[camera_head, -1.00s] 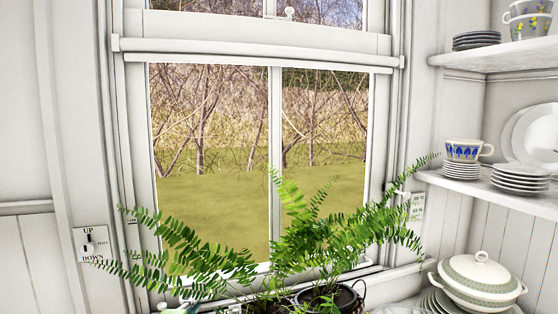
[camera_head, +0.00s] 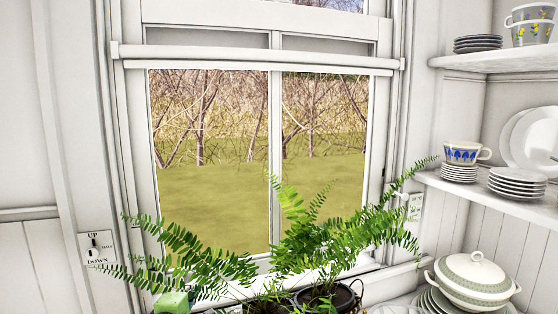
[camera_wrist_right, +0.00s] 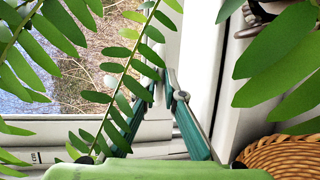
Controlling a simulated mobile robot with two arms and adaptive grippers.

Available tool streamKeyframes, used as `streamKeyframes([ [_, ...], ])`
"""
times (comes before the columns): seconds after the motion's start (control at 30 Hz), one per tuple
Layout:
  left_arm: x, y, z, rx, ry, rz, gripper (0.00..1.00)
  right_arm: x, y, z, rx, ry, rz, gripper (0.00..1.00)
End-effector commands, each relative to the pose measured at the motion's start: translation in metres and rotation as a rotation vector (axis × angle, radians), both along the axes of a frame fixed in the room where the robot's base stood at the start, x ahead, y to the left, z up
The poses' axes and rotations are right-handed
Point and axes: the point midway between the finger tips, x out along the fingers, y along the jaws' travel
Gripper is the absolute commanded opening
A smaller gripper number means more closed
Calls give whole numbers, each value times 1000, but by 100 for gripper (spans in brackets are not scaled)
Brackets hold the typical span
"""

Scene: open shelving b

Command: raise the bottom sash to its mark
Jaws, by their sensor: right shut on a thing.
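The bottom sash (camera_head: 274,160) is a white two-pane window sash. In the head view, a green part of my right gripper (camera_head: 172,303) shows at the bottom left, below the fronds. In the right wrist view, the teal fingers of my right gripper (camera_wrist_right: 164,84) reach forward and close together against the white window woodwork. A frond hides part of the grip. I cannot make out the mark clearly. My left gripper is not in view.
A potted fern (camera_head: 325,240) and a wicker basket (camera_wrist_right: 285,157) stand close to the gripper. An UP/DOWN plate (camera_head: 97,248) is on the left wall. Shelves (camera_head: 500,58) with crockery and a lidded tureen (camera_head: 472,283) are at the right.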

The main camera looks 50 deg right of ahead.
Motion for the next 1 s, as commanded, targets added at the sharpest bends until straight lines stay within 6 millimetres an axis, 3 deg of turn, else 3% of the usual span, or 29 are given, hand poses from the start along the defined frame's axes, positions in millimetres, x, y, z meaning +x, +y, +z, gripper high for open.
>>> streamKeyframes([
  [0.03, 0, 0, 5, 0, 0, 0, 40, 1, -3, 13, -10, -12, -1, 0],
  [0.83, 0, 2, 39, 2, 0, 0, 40, 1, -3, 53, -11, -12, -1, 0],
  [0.9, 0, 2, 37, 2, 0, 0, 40, 1, -3, 50, -11, -11, -1, 24],
  [1.0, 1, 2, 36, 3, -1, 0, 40, 1, -2, 48, -7, -9, -1, 25],
])
